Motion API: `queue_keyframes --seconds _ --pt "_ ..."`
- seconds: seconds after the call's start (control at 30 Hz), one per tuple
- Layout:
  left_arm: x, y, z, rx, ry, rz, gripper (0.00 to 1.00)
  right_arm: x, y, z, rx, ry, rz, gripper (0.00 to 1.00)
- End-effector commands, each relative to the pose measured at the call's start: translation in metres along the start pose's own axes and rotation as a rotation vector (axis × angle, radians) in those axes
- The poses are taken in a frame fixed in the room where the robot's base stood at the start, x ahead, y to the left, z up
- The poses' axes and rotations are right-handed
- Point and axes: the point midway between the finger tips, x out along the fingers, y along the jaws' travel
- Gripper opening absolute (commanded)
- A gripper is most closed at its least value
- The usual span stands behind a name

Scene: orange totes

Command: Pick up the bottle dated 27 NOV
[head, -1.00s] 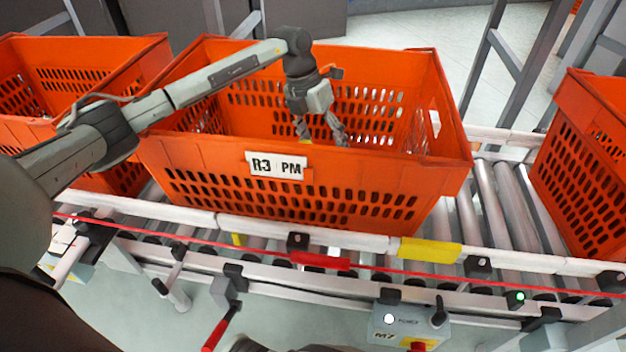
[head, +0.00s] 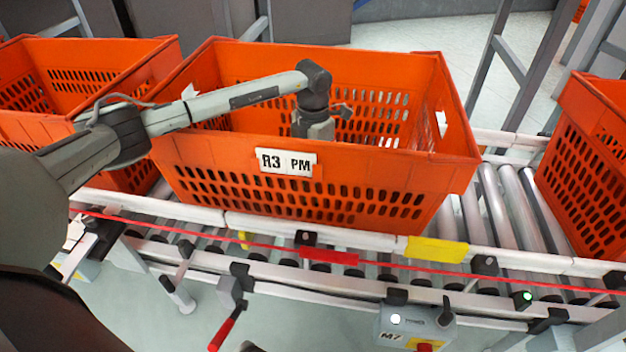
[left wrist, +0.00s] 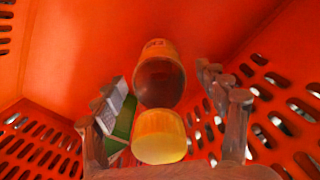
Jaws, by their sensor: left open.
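The orange tote (head: 380,170) labelled R3 PM stands on the roller conveyor. My left gripper (head: 314,128) reaches down into it, with its fingers hidden behind the front wall in the head view. In the left wrist view, a bottle with a dark amber body (left wrist: 158,82) and a yellow cap (left wrist: 160,137) lies or stands inside the tote. The open fingers of the left gripper (left wrist: 165,98) are on either side of it, with gaps visible. No date can be read on the bottle. My right gripper is not in view.
A green and grey item (left wrist: 122,128) shows by the left finger; I cannot tell what it is. Other orange totes stand at the left (head: 80,60) and right (head: 575,200). The tote's perforated walls surround the gripper closely.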

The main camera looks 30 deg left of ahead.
Motion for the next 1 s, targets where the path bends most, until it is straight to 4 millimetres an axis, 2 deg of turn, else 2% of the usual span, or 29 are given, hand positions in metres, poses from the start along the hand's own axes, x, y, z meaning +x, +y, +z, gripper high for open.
queue_keyframes --seconds 0.2,0.8,1.0 --pt "0.0020 0.0003 0.0004 0.000 -0.001 0.000 0.73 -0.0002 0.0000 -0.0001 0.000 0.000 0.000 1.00" --pt "0.0016 0.0001 0.0004 0.000 -0.002 -0.001 0.00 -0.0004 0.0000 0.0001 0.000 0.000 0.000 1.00" --pt "0.0001 0.0002 0.0012 0.000 -0.004 -0.001 0.00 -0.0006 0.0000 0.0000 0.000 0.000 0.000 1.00"
